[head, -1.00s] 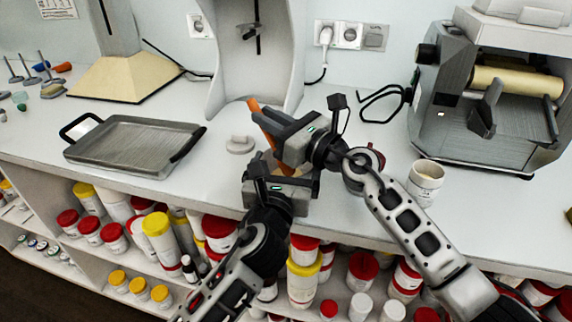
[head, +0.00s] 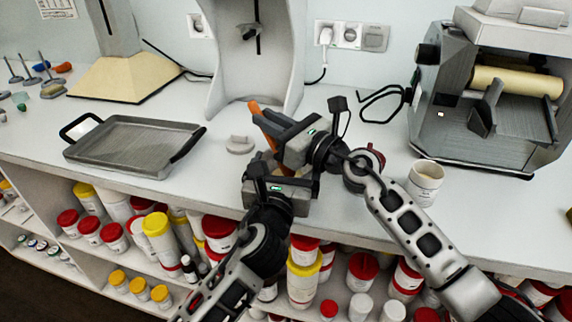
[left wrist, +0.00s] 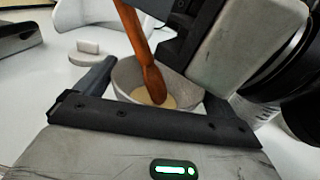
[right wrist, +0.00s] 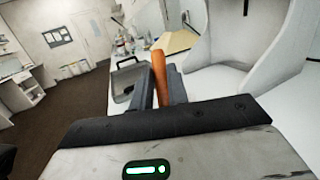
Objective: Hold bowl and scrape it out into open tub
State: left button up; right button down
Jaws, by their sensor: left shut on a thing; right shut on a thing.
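My left gripper (head: 274,182) is shut on a pale bowl (left wrist: 194,91), which holds some cream in its bottom. In the head view the grippers mostly hide the bowl. My right gripper (head: 276,132) is shut on an orange-brown spatula (head: 254,108). In the left wrist view the spatula's broad end (left wrist: 154,85) reaches down into the bowl at the cream. The spatula's upper end (right wrist: 158,62) shows between the right fingers. A white open tub (head: 426,182) stands upright on the bench, right of both grippers. A pale knobbed lid (head: 240,145) lies left of the grippers.
A grey mill with rollers (head: 490,100) stands at the right, behind the tub. A metal tray (head: 135,147) lies at the left. A white stand (head: 250,75) rises behind the grippers. Lidded jars (head: 158,235) fill the shelf below the bench's front edge.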

jog(key=shift+f, duration=0.45)
dwell(1.2)
jog(key=shift+s, duration=0.2)
jog(key=shift+w+d+f, duration=0.1)
jog(key=shift+w+d, duration=0.05)
jog(key=shift+d, duration=0.1)
dwell(0.4)
jog(key=shift+w+a, duration=0.2)
jog(key=shift+w, duration=0.05)
jog(key=shift+s+a, duration=0.2)
jog(key=shift+a, duration=0.05)
dwell(0.5)
jog(key=shift+r, duration=0.2)
dwell(0.5)
jog(key=shift+r, duration=4)
pick_arm(q)
jog(key=o, duration=0.7)
